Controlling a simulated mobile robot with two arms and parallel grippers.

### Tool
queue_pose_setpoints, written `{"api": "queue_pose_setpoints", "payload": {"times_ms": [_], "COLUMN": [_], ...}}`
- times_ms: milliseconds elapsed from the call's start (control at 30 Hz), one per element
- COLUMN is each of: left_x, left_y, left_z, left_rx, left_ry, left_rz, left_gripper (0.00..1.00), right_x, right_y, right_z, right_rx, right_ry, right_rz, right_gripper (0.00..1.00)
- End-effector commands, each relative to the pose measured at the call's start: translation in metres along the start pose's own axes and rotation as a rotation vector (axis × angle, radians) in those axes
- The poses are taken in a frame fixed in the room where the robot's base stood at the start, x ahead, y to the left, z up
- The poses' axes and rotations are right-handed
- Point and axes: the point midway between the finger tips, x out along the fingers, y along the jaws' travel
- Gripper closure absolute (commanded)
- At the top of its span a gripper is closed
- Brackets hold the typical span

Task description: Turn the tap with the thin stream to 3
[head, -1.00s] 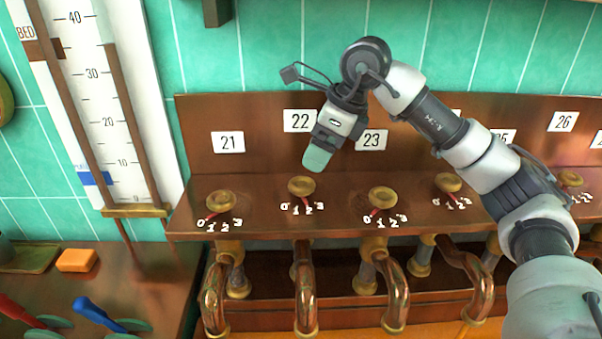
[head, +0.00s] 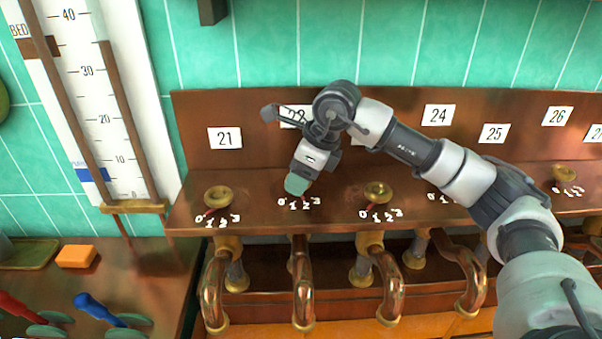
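A row of brass tap knobs with dials marked 0 to 3 sits on a brown ledge (head: 330,215). The tap under label 21 (head: 218,196) has its red pointer toward the low end. The tap under label 22 is hidden behind my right gripper (head: 296,185); its dial numbers (head: 300,204) show just below the fingertips. The tap under label 23 (head: 378,193) stands to the right, pointer toward the low-left side. My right gripper points down over the tap 22 knob; whether it touches, and its opening, I cannot tell. I make out no stream clearly. My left gripper is not in view.
Copper spouts (head: 303,290) curve down below the ledge. Number plates line the back panel, such as 21 (head: 225,138) and 24 (head: 438,115). A gauge board (head: 105,100) stands at left. An orange block (head: 77,256) and red and blue levers (head: 98,309) lie lower left.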

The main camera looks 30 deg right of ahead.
Motion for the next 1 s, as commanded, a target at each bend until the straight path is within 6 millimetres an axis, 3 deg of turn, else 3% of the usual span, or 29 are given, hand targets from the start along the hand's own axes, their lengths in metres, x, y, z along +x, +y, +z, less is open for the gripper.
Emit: {"api": "queue_pose_setpoints", "payload": {"times_ms": [33,167,467,1000], "left_x": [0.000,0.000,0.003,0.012], "left_y": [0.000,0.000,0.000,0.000], "left_z": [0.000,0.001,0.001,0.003], "left_rx": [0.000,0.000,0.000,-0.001], "left_ry": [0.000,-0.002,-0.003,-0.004], "left_rz": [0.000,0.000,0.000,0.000], "left_gripper": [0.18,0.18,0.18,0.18], "right_x": [0.000,0.000,0.000,-0.001], "right_y": [0.000,0.000,-0.001,-0.003], "right_z": [0.000,0.000,0.000,0.001], "right_rx": [0.000,0.000,-0.044,-0.364], "right_ry": [0.000,0.000,-0.001,-0.002], "right_rz": [0.000,0.000,0.018,0.149], "right_gripper": [0.49,0.67,0.67,0.67]}}
